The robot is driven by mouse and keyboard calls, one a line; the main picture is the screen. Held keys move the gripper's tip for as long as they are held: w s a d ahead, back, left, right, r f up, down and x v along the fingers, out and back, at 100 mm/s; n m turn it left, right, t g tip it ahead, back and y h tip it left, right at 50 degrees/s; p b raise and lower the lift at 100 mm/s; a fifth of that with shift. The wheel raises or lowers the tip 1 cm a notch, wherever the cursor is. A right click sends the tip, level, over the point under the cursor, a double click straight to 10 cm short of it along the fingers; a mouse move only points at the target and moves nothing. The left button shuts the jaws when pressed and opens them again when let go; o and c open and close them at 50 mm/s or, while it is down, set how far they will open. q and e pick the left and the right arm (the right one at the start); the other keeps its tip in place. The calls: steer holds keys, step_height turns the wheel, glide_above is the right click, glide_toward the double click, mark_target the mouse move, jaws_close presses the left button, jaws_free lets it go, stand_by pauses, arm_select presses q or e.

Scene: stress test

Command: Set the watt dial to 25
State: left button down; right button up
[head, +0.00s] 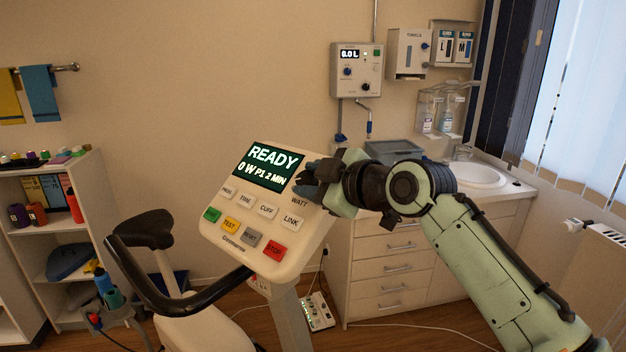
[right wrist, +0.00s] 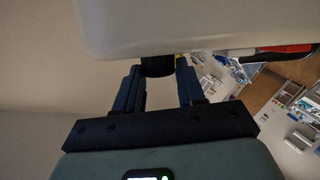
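The bike console (head: 262,212) has a screen (head: 268,167) that reads READY, 0 W, P1, 2 MIN. The WATT label (head: 299,201) is on its right side, below my right gripper (head: 312,180). The gripper hides the watt dial in the head view. In the right wrist view a dark round watt dial (right wrist: 157,67) sticks out from the pale console, between the two fingers of my right gripper (right wrist: 160,82). The fingers lie close against both its sides and look shut on it. The dial's pointer is not visible. My left gripper is not in view.
The console has several coloured buttons, including a red STOP button (head: 274,250). A black handlebar (head: 175,300) and seat (head: 145,229) are at left. A cabinet with a sink (head: 475,175) stands behind my right arm. A wall box (head: 357,70) reads 0.0 L.

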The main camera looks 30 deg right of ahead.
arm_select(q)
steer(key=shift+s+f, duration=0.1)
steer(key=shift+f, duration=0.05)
arm_select(e)
steer(key=shift+s+a+f+m+t+h+b, duration=0.15)
steer(key=shift+f+m+t+h+b, duration=0.1)
steer(key=shift+m+t+h+b, duration=0.65)
steer(key=m+h+b, duration=0.1)
steer(key=m+t+h+b, duration=0.1)
steer(key=b, duration=0.1)
steer(key=m+h+b, duration=0.1)
steer(key=b, duration=0.1)
steer(key=shift+a+f+t, duration=0.3)
steer(key=shift+a, duration=0.05)
steer(key=m+h+b, duration=0.2)
steer(key=h+b, duration=0.1)
steer(key=shift+w+a+t, duration=0.15)
steer(key=shift+w+t, duration=0.05)
steer(key=shift+t, duration=0.1)
arm_select(q)
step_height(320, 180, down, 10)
steer(key=b, duration=0.1)
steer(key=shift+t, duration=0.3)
arm_select(e)
steer(key=shift+m+h, duration=0.7)
steer(key=o, duration=1.1)
steer(key=shift+c, duration=0.2)
